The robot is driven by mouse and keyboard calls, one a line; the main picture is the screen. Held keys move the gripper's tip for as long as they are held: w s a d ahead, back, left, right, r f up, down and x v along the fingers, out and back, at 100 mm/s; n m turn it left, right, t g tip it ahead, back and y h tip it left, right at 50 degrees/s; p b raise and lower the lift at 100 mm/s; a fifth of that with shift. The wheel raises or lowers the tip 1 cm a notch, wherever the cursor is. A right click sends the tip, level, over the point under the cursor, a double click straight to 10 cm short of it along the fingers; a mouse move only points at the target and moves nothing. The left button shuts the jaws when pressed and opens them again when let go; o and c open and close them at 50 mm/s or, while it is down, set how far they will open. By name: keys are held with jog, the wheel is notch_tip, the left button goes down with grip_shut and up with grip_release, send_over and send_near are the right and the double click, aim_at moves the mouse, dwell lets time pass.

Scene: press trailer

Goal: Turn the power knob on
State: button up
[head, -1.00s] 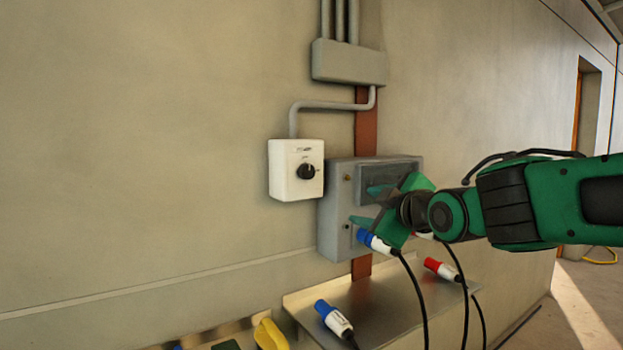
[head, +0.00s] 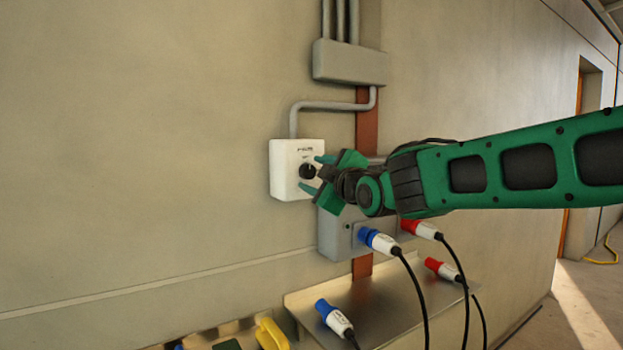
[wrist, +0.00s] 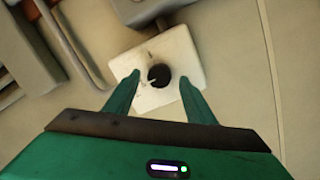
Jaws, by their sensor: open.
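The power knob (head: 308,171) is a round black dial on a white box (head: 284,182) fixed to the wall. In the wrist view the knob (wrist: 159,75) shows a small white mark at its lower left. My gripper (head: 317,174) is open in front of the box. In the wrist view its two green fingers (wrist: 152,94) are spread, one on each side of the knob, with gaps between. I cannot tell how far the fingertips stand from the box face. In the head view the gripper partly covers the knob's right side.
A grey socket box (head: 333,235) is right of and below the white box, with blue (head: 377,241) and red (head: 421,229) plugs in it. A metal shelf (head: 375,305) below holds loose plugs. A grey conduit (head: 330,104) rises from the white box. The wall at left is clear.

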jog(key=shift+w+a, duration=0.25)
jog(key=shift+w, duration=0.2)
jog(key=c, duration=1)
jog(key=shift+a, duration=0.1)
jog(key=shift+c, duration=0.2)
